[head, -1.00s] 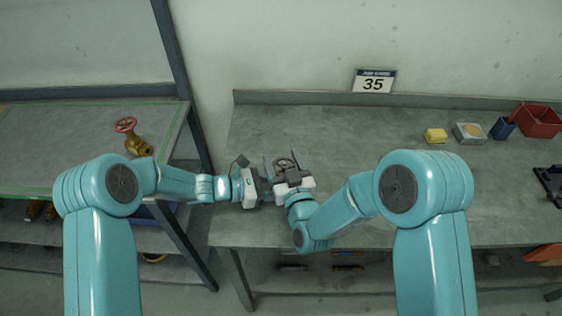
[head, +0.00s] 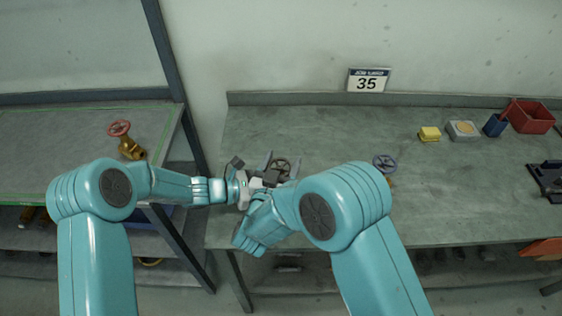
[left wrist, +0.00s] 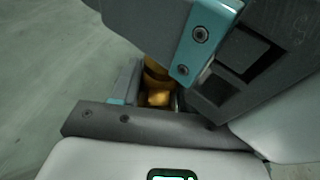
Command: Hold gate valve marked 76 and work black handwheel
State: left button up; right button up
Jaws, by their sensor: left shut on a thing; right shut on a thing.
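The black handwheel (head: 282,167) shows in the head view on the near left of the grey workbench. My right gripper (head: 279,163) is shut on it, with a finger to each side of the wheel. My left gripper (head: 257,180) reaches in from the left, low beside it, partly hidden by my right arm. In the left wrist view the brass gate valve body (left wrist: 157,88) sits between my left gripper's fingers, which are shut on it. My right gripper (left wrist: 200,50) covers its top there. No marking 76 is legible.
A brass valve with a blue handwheel (head: 384,163) stands right of the middle. A red-wheeled brass valve (head: 126,140) is on the left table. The bench's back middle is clear.

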jog(key=shift+r, duration=0.1)
dwell(0.3)
jog(key=o, duration=1)
jog(key=shift+o, duration=0.2)
